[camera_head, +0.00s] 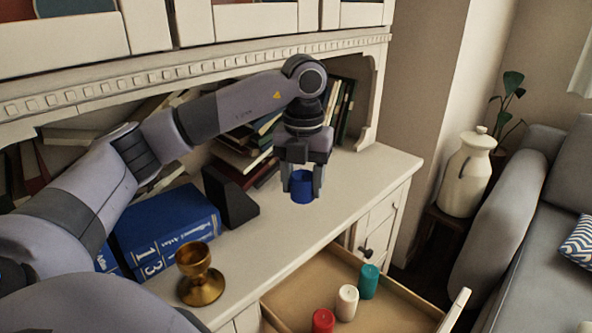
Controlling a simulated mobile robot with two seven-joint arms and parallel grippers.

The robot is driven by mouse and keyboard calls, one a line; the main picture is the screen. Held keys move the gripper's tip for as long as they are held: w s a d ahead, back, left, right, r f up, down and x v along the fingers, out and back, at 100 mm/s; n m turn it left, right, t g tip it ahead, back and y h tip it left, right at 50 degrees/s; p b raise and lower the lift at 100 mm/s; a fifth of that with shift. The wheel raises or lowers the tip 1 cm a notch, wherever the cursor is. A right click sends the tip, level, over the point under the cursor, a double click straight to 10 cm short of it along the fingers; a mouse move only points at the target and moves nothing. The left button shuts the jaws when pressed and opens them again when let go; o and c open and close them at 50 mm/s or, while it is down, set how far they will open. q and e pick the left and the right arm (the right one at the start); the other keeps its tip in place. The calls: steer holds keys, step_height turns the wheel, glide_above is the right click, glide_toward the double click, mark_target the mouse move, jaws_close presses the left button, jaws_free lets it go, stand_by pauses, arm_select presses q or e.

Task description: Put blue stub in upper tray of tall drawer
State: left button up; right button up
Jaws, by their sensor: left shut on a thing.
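The blue stub (302,187) is a short blue cylinder over the cabinet's white top. My left gripper (302,190) points down and is shut on the blue stub, with one finger on each side of it. I cannot tell whether the stub still touches the white top. The drawer (400,294) is pulled out below the top's front edge, at the lower right. Its wooden tray holds a teal stub (368,281), a white stub (347,303) and a red stub (322,321). The drawer's lower part is cut off by the frame. My right gripper is not in view.
A brass goblet (200,274), thick blue books (168,229) and a black bookend (230,197) stand on the white top (285,229) to the left. Leaning books fill the shelf behind. A white jug (466,172) and grey sofa (530,220) are at right.

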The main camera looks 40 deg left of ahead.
arm_select(q)
steer(key=m, duration=0.2)
steer(key=d+f+m, duration=0.1)
steer(key=m, duration=0.1)
steer(key=d+m, duration=0.1)
steer(key=m, duration=0.1)
steer(key=shift+s+f+m, duration=0.15)
steer(key=shift+f+m, duration=0.15)
steer(key=shift+f, duration=0.05)
steer(key=s+d+f+m, duration=0.2)
steer(key=d+f+m, duration=0.2)
steer(key=m, duration=1.3)
steer(key=s+d+f+m, duration=0.3)
steer(key=d+m, duration=0.4)
steer(key=m, duration=1)
steer(key=shift+f, duration=0.6)
steer(key=shift+s, duration=0.15)
